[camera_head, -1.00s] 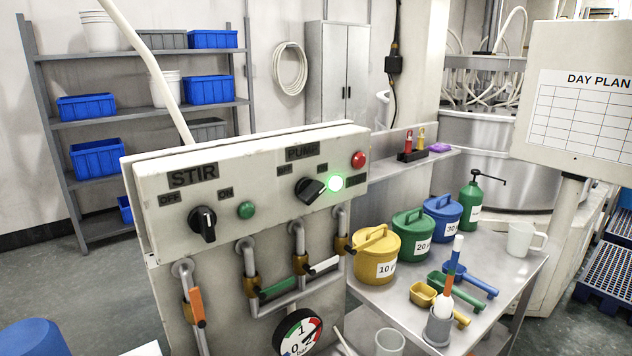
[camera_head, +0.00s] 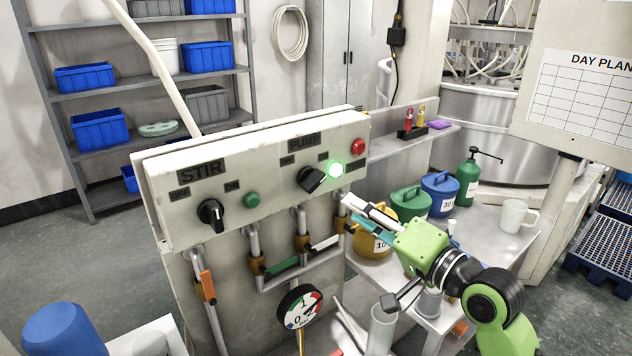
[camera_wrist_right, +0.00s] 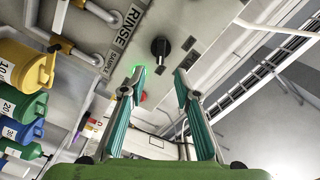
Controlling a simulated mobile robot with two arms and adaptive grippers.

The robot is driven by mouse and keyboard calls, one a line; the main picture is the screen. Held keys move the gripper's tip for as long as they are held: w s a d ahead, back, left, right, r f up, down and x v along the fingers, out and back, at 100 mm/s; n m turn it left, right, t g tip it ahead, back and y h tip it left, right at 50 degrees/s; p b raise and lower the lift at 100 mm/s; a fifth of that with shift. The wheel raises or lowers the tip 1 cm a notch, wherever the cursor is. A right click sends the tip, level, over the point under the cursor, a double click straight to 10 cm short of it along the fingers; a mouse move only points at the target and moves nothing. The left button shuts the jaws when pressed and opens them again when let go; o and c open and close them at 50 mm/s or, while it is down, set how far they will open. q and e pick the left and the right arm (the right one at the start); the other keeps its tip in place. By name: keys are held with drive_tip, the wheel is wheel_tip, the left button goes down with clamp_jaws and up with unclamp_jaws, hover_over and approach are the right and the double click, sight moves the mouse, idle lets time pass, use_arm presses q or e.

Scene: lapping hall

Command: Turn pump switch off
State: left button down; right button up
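The pump switch (camera_head: 312,179) is a black rotary knob under the PUMP label (camera_head: 303,143) on the pale control box. Its handle is tilted, and the green lamp (camera_head: 336,170) beside it is lit. My right gripper (camera_head: 352,208) is below and right of the switch, apart from it. In the right wrist view, its two teal fingers (camera_wrist_right: 159,74) are spread with nothing between them. A black knob (camera_wrist_right: 160,46), apparently the pump switch, shows beyond the fingertips. My left gripper is not in view.
The STIR knob (camera_head: 211,214) and a dark green button (camera_head: 251,200) are on the box's left. A red button (camera_head: 358,146) is at its upper right. Pipes with coloured valve handles run below. Lidded pots, including a blue one (camera_head: 441,193), crowd the side table.

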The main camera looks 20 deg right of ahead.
sight(318, 184)
drive_tip(key=p+x, duration=0.4)
drive_tip(key=x, duration=0.8)
drive_tip(key=shift+w+a+r, duration=0.1)
drive_tip(key=shift+w, duration=0.2)
drive_tip(key=shift+w+a, duration=0.2)
drive_tip(key=shift+w, duration=0.35)
clamp_jaws()
